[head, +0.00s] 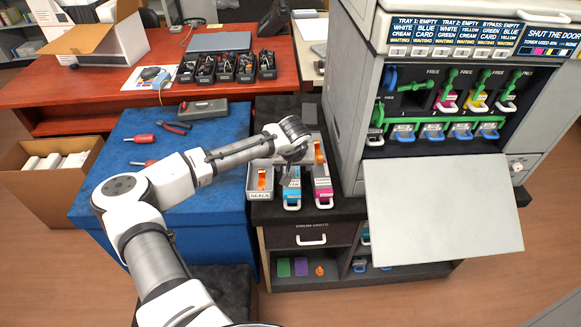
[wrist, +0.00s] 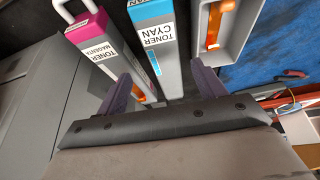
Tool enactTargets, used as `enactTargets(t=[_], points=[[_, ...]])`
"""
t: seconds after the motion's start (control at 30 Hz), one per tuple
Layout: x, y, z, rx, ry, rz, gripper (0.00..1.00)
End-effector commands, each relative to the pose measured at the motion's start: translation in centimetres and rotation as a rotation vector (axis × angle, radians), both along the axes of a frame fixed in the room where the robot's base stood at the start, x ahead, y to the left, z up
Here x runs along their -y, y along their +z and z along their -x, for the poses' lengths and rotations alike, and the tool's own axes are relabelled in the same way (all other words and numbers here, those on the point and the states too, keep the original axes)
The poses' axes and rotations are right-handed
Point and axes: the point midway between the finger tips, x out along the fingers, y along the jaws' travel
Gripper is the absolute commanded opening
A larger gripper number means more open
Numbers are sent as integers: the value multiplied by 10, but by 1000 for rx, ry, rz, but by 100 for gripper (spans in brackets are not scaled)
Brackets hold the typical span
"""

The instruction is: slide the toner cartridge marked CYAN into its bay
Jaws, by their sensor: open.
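The cyan toner cartridge (head: 291,190) lies on the dark counter, its handle toward the front. In the wrist view its white top (wrist: 157,45) reads TONER CYAN. My gripper (wrist: 160,88) is open above it, with one finger on each side of it in the picture; I cannot tell the height gap. In the head view my gripper (head: 294,164) partly covers the cartridge's far end. The printer (head: 348,110) stands to the right with its bays exposed. A dark opening (head: 415,100) with a green lever shows left of the magenta cartridge in the upper row.
A magenta cartridge (head: 322,188) lies close on the right of the cyan one. A grey SEALS tray (head: 260,194) sits close on the left. The printer's lowered door (head: 440,210) juts out below the bays. A blue workbench (head: 120,190) with tools is farther left.

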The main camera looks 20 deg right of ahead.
Motion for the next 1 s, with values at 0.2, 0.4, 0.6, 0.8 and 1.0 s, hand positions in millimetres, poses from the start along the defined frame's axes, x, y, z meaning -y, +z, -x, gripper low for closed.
enactTargets(t=[0.2, 0.4, 0.6, 0.8, 1.0], points=[[-3, -19, -4, -8, 9, -17, 69], [1, -47, -15, -5, 8, -16, 69], [6, -72, -24, -9, 9, -10, 69], [8, -89, -32, -8, 8, -11, 69], [9, -95, -36, -7, 8, -11, 69]])
